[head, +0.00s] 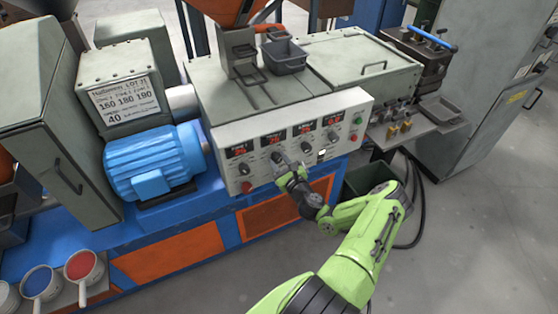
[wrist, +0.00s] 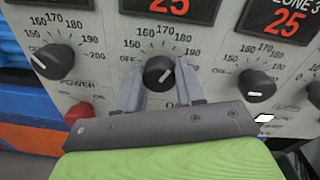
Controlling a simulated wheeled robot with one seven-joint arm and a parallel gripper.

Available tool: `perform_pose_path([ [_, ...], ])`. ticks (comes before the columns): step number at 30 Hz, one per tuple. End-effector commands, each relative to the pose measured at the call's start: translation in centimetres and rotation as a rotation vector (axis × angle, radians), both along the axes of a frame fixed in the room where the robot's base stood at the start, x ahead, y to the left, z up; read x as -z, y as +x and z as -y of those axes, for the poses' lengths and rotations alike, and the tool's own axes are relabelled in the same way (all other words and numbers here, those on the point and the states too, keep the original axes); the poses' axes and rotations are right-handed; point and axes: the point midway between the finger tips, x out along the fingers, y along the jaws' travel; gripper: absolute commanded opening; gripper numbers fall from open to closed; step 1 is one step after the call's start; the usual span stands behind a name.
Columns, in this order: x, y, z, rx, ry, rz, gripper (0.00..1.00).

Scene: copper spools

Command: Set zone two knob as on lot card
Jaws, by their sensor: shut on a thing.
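The zone two knob (wrist: 159,72) is the middle black dial in the wrist view, with a scale from 150 up to 200 around it. My gripper (wrist: 160,82) is shut on this knob, one finger on each side. A white mark shows on the knob's face, but its exact setting is hard to read. In the head view my gripper (head: 285,168) is at the front of the control panel (head: 228,135).
The left knob (wrist: 51,62) and the right knob (wrist: 257,85) flank the held one closely. A red button (wrist: 78,113) sits at lower left. A blue motor (head: 155,163) stands left of the panel.

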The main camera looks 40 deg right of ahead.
Motion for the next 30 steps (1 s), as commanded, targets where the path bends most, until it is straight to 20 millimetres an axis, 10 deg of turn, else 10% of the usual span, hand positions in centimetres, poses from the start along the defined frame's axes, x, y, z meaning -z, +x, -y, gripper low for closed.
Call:
perform_pose_path([
  [19,0.15,-0.03,-0.04,-0.001,0.052,0.012,0.07],
  [20,0.14,-0.02,-0.06,-0.001,0.052,0.012,0.39],
  [24,0.11,-0.01,-0.04,0.000,0.051,0.013,0.61],
  [30,0.05,-0.01,-0.02,-0.001,0.051,0.014,0.63],
])
